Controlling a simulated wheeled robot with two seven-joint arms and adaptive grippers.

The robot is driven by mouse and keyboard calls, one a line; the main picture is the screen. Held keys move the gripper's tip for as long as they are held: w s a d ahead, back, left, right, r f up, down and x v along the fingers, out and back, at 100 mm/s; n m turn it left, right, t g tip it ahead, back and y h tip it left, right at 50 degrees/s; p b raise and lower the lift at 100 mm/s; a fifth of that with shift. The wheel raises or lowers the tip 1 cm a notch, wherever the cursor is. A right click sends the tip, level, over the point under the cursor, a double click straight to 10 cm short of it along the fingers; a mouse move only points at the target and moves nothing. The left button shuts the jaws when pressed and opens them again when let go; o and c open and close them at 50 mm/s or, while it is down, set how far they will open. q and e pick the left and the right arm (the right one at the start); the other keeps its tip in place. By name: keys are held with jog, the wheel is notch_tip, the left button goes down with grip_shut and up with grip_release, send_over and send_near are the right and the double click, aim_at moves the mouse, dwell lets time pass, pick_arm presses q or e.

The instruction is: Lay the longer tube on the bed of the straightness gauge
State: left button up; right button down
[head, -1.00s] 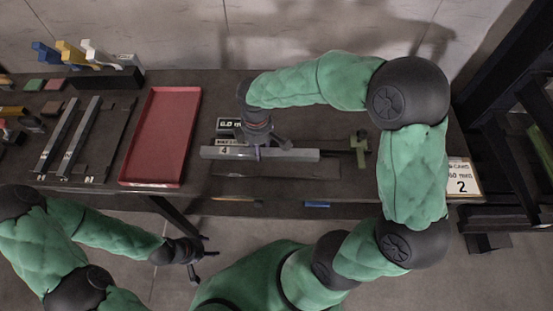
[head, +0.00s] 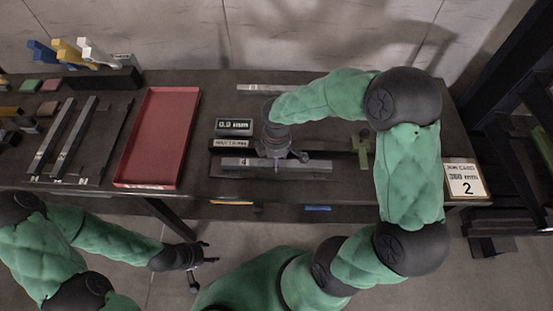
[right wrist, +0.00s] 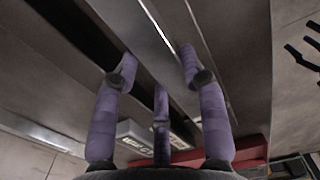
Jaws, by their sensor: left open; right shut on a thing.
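A grey square tube marked 4 (head: 240,163) lies lengthwise along the straightness gauge in the head view, over its dark bed (head: 305,174). My right gripper (head: 280,156) is above its middle, shut on it. Whether the tube rests on the bed cannot be told. A second grey tube (head: 262,88) lies at the back of the table, partly hidden by my right arm, so the two lengths cannot be compared. In the right wrist view the purple fingers (right wrist: 158,75) stand around a grey surface. My left gripper (head: 207,255) is open and empty before the table.
The gauge has a 0.0 mm display (head: 234,127) and a green part (head: 361,151) at its right. A red tray (head: 157,135) is to the left, then a rack (head: 90,180) with two grey bars. A sign marked 2 (head: 464,179) stands at the right edge.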

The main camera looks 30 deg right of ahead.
jog(key=c, duration=0.7)
grip_release()
jog(key=shift+r, duration=0.1)
notch_tip(320, 180, up, 12)
jog(key=p, duration=0.3)
